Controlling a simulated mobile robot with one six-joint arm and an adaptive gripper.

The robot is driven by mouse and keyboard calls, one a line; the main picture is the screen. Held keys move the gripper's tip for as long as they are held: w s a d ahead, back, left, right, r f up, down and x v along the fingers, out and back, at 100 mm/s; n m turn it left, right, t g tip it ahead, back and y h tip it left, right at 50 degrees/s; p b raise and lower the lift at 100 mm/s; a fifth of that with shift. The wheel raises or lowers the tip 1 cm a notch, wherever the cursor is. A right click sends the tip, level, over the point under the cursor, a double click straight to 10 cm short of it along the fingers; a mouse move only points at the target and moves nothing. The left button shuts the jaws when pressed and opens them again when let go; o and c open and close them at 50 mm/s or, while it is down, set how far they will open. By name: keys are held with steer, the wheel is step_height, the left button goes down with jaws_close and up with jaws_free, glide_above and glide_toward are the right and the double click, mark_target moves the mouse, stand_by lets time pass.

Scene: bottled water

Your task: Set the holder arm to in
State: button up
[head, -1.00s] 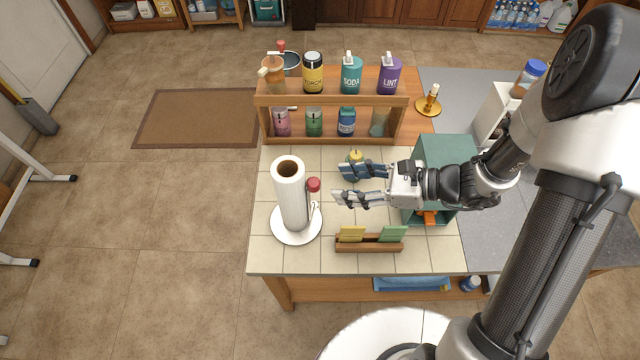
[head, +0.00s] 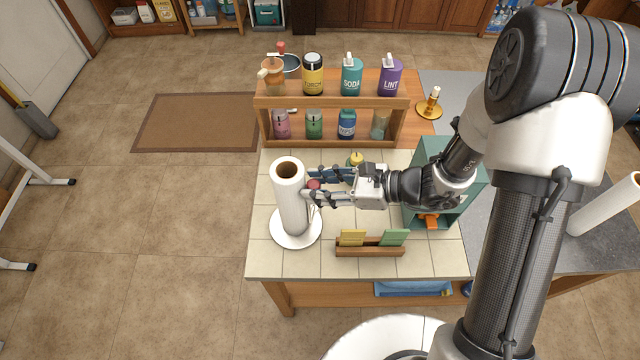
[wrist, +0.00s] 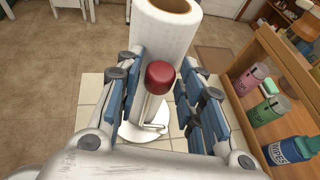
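The paper towel holder has a white round base (head: 297,239) and carries a white paper roll (head: 291,200) upright on the tiled counter. Its holder arm is a thin white rod with a red knob (wrist: 160,75), standing beside the roll on the side facing me in the wrist view. In the head view the red knob (head: 313,185) is partly covered by my fingers. My gripper (head: 315,187) is open, with its blue-padded fingers on either side of the red knob. In the wrist view there is a gap between the knob and each finger of my gripper (wrist: 158,88).
A wooden shelf (head: 332,102) with several bottles stands behind the counter tiles, and on the right in the wrist view. A wooden card holder (head: 368,250) with sponges sits at the front. A teal box (head: 470,200) stands at right. Front-left tiles are clear.

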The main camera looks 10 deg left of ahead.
steer(key=c, duration=0.7)
steer(key=shift+w+d+n+g+p, duration=0.2)
steer(key=shift+n+g+p, duration=0.1)
steer(key=shift+n+g, duration=0.35)
steer(key=o, duration=1.1)
steer(key=shift+c, duration=0.2)
steer(key=s+v, duration=0.1)
steer(key=v, duration=1.1)
steer(key=shift+w, duration=0.45)
